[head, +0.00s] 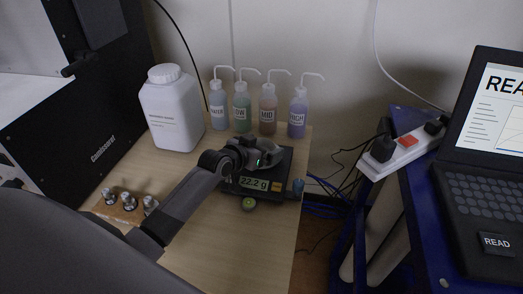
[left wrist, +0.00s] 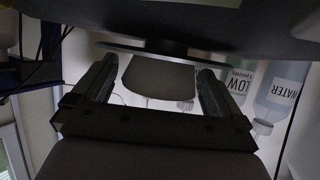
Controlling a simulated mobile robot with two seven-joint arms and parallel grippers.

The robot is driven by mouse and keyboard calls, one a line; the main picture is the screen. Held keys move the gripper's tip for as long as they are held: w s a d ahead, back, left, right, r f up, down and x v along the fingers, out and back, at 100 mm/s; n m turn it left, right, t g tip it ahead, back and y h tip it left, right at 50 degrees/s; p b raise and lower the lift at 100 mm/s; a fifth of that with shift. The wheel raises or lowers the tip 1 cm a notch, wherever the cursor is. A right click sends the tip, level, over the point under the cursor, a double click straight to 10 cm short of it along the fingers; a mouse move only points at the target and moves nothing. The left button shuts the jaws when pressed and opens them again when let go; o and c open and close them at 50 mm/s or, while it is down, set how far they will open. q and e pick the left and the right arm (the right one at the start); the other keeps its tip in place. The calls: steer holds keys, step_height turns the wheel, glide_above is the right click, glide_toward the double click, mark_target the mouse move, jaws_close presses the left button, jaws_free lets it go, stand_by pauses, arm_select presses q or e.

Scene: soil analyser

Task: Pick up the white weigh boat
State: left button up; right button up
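My left gripper (head: 262,158) reaches over the black balance (head: 229,187), whose display reads 22.2 g. In the left wrist view, which is upside down, its two fingers (left wrist: 152,82) stand wide apart. Between them is a shaded grey shape (left wrist: 155,78) against the thin dark edge of what looks like the balance pan (left wrist: 160,48); it seems to be the weigh boat. I cannot tell whether the fingers touch it. My right gripper is not in view.
Several wash bottles (head: 241,106) stand behind the balance. A white jar (head: 173,112) stands at the back left, and a wooden block with metal pieces (head: 124,208) at the front left. The table's front middle is bare.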

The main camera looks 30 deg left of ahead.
arm_select(q)
steer(key=c, duration=0.9)
steer(key=shift+r, duration=0.1)
